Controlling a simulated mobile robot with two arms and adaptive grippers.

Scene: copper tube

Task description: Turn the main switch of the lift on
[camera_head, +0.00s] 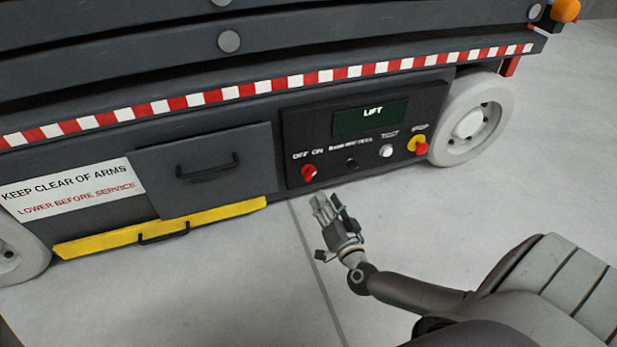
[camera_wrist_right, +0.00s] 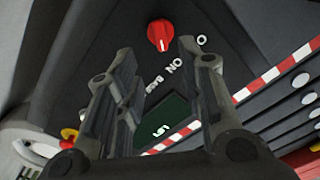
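The lift's main switch is a red rotary knob (camera_head: 309,172) below the "OFF ON" lettering, at the left end of the dark control panel (camera_head: 292,126). In the right wrist view the red knob (camera_wrist_right: 160,36) appears at the top, just beyond and between the fingertips. My left gripper is not in view.
The panel also has a green "LIFT" display (camera_head: 371,119), a black knob (camera_head: 351,162), a white button (camera_head: 386,151) and a red stop button on yellow (camera_head: 418,145). A drawer handle (camera_head: 207,167) and yellow ledge (camera_head: 215,213) stick out at left. Floor is clear.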

